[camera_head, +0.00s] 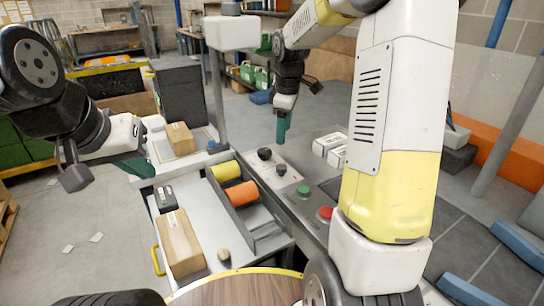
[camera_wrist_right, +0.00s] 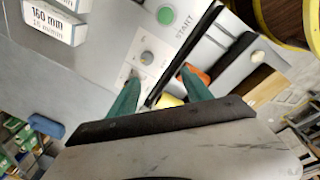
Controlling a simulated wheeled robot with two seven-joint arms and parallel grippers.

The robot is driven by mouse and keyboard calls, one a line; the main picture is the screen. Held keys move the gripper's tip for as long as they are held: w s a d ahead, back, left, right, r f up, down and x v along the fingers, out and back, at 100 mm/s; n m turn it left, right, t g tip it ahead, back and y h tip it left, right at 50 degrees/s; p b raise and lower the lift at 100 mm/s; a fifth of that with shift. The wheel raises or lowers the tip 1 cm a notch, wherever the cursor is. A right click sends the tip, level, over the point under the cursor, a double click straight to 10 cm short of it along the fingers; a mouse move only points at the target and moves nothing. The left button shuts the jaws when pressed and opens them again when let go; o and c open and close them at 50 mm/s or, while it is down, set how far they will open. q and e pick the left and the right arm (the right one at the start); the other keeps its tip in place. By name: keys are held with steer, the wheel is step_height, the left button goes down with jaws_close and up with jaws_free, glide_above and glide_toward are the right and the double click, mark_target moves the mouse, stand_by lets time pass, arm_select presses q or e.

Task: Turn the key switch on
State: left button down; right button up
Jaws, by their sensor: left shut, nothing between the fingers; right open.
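A pale control panel (camera_head: 290,180) in the head view carries two small dark knobs, a nearer one (camera_head: 281,169) and a farther one (camera_head: 264,154). I cannot tell from their shape which is the key switch. In the right wrist view a round grey switch (camera_wrist_right: 147,58) sits beside the green START button (camera_wrist_right: 165,16). My right gripper (camera_head: 281,138) points down above the far end of the panel, open and empty. Its teal fingers (camera_wrist_right: 158,88) are spread in the wrist view, apart from the grey switch. My left gripper (camera_head: 148,170) is shut and empty, at the left, away from the panel.
A green button (camera_head: 303,191) and a red button (camera_head: 325,212) lie nearer on the panel. White labelled boxes (camera_head: 328,145) stand to its right.

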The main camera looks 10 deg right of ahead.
mark_target(282, 166)
steer(key=w+f+n, duration=0.1)
steer(key=w+f, duration=0.1)
steer(key=f, duration=0.1)
steer(key=w+f+n, duration=0.1)
steer(key=w+f, duration=0.1)
steer(key=f, duration=0.1)
steer(key=w+d+f+n+g, duration=0.1)
steer(key=w+f, duration=0.1)
steer(key=f, duration=0.1)
steer(key=shift+w+d+f+n, duration=0.1)
steer(key=shift+w+f+n, duration=0.1)
steer(key=shift+n, duration=0.2)
steer(key=f, duration=0.8)
steer(key=shift+w+f, duration=0.2)
steer(key=shift+w, duration=0.05)
jaws_close()
